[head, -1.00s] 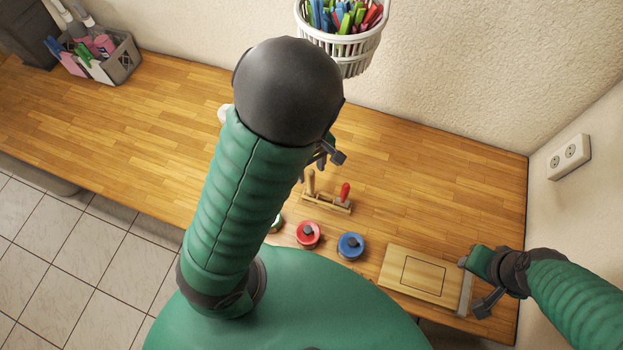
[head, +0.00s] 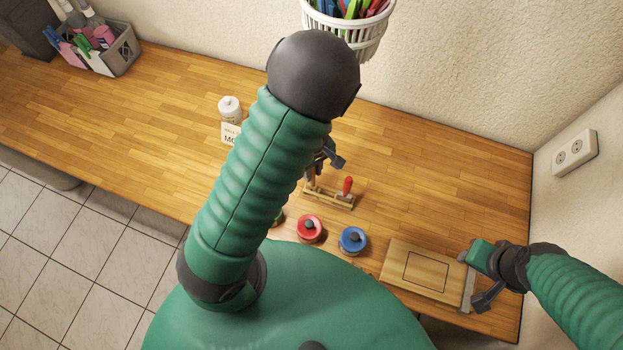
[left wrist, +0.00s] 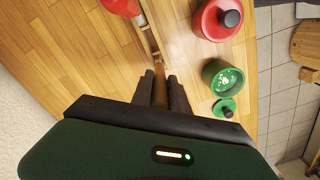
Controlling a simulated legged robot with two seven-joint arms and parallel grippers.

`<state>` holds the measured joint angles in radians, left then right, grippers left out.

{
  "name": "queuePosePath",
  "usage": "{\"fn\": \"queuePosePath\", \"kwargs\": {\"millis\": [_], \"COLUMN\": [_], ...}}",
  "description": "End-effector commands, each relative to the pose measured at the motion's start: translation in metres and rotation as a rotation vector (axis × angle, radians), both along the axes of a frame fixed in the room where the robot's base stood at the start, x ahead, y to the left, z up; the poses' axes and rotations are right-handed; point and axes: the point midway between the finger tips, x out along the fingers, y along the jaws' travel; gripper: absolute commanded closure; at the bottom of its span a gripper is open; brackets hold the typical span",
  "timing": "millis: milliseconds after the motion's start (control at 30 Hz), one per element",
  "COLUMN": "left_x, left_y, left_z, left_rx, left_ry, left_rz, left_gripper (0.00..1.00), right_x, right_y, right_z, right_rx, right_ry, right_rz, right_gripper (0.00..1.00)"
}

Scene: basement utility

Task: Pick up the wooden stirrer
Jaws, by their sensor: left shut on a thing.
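The wooden stirrer (left wrist: 160,88) shows as a thin brown piece between the fingers of my left gripper (left wrist: 162,80) in the left wrist view. The gripper is shut on it. In the head view my left gripper (head: 322,162) is partly hidden behind my forearm, over the left end of a small wooden rack (head: 333,199). The stirrer's upper part is mostly hidden there; I cannot tell whether it is clear of the rack. My right gripper (head: 474,281) is at the right edge of a wooden board (head: 425,272); its jaw opening is unclear.
A red-handled tool (head: 347,187) stands in the rack. A red lidded pot (head: 309,229) and a blue one (head: 353,240) stand in front. A green pot (left wrist: 222,78) is open, its lid (left wrist: 224,108) beside it. A white bottle (head: 230,108) stands left.

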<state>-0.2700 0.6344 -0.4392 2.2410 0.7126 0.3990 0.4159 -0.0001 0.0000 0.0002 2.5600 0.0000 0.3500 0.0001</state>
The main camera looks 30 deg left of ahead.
Motion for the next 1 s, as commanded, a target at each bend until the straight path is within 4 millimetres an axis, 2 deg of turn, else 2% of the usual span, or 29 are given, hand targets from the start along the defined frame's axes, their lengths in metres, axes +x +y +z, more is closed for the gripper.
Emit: {"fn": "queuePosePath", "kwargs": {"millis": [267,433,867,900,1000], "left_x": [-0.002,-0.001,0.000,-0.003,-0.008], "left_y": [-0.001,0.000,-0.001,0.010,0.032], "left_z": [-0.001,0.007,0.074,0.066,0.064], "left_rx": [0.004,0.003,0.002,0.004,0.003], "left_ry": [0.004,0.001,-0.003,0.001,0.000], "left_rz": [0.000,-0.003,-0.002,0.004,0.006], "left_gripper": [1.00,1.00,1.00,1.00,1.00], "right_x": [0.000,0.000,0.000,0.000,0.000], "right_y": [0.000,0.000,0.000,0.000,0.000], "right_z": [-0.001,0.000,0.005,-0.004,-0.015], "right_rx": [0.000,0.000,0.000,0.000,0.000], "right_ry": [0.000,0.000,0.000,-0.001,0.000], "right_rz": [0.000,0.000,0.000,0.000,0.000], "right_gripper": [0.64,0.64,0.64,0.64,0.64]}}
